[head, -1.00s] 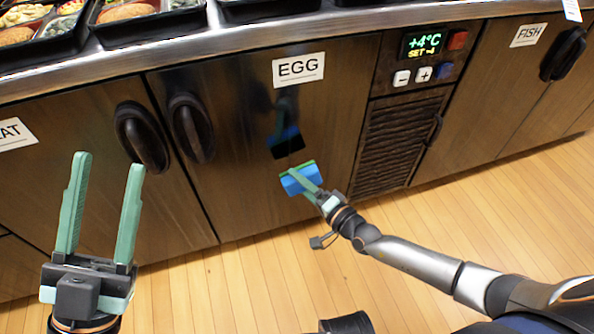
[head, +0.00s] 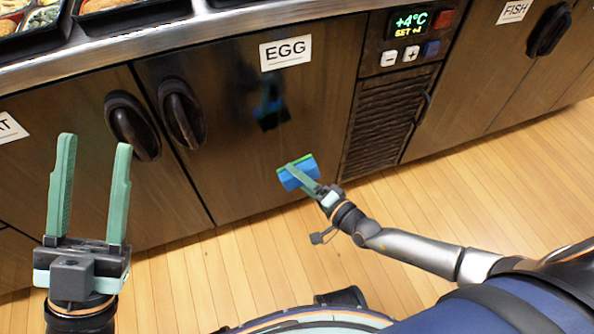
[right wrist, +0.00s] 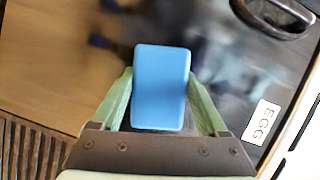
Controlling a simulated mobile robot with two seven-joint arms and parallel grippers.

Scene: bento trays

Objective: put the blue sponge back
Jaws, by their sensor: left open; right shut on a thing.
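The blue sponge (head: 296,176) is held in my right gripper (head: 303,172), in front of the EGG cabinet door. In the head view a green strip shows along its top edge. In the right wrist view the sponge (right wrist: 161,88) fills the space between the two green fingers, its broad blue face toward the camera. My left gripper (head: 91,190) is open and empty at the left of the head view, fingers pointing up, in front of the cabinet doors.
The cabinet door labelled EGG (head: 286,53) is closed, with dark handles (head: 182,114) at its left. A vent grille (head: 390,118) and a temperature display (head: 411,24) are to its right. Food trays (head: 110,12) stand on the counter above. The wooden floor (head: 470,195) is clear.

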